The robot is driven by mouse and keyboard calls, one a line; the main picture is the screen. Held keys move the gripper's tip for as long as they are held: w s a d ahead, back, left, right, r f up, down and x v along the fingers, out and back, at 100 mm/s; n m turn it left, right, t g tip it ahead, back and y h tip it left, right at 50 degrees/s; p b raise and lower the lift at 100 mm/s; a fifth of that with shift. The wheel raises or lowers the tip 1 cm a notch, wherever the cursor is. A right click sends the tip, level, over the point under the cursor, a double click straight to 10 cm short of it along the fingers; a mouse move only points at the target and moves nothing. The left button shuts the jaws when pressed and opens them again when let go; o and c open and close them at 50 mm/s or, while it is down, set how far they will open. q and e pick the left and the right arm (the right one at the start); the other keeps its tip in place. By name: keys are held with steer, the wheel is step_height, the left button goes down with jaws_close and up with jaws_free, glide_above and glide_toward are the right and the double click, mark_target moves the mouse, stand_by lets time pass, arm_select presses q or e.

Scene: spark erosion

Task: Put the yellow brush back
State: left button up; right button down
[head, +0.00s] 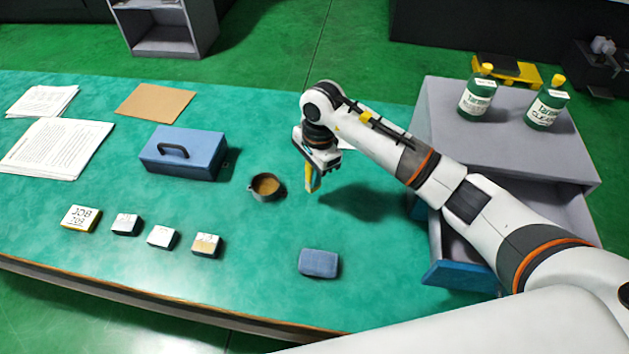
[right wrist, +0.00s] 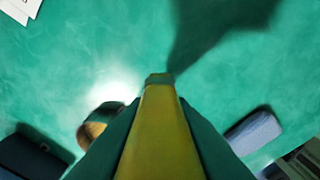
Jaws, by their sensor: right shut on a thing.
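The yellow brush (head: 311,178) hangs from my right gripper (head: 313,166) above the green table, to the right of a small round cup. In the right wrist view the yellow brush (right wrist: 160,135) runs up the middle between the dark fingers, which are shut on it. Its far end points down at the table, and a shadow falls apart from it. My left gripper is not in view.
A cup (head: 267,187) with brown contents, a blue box (head: 183,153), several small labelled blocks (head: 126,224) and a blue-grey pad (head: 319,263) are on the table. At right, a grey cabinet (head: 510,140) bears two green bottles; its drawer (head: 465,275) is open.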

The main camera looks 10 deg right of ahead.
step_height(320, 180, down, 4)
steer(key=shift+r+p, duration=0.1)
steer(key=shift+p, duration=0.25)
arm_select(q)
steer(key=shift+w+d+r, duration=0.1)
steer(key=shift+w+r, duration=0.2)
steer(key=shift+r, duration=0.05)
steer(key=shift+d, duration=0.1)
arm_select(e)
steer(key=shift+f+b, duration=0.25)
steer(key=shift+b, duration=0.05)
steer(key=c, duration=1.3)
jaws_free()
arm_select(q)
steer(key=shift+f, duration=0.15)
arm_select(e)
steer(key=shift+r, duration=0.1)
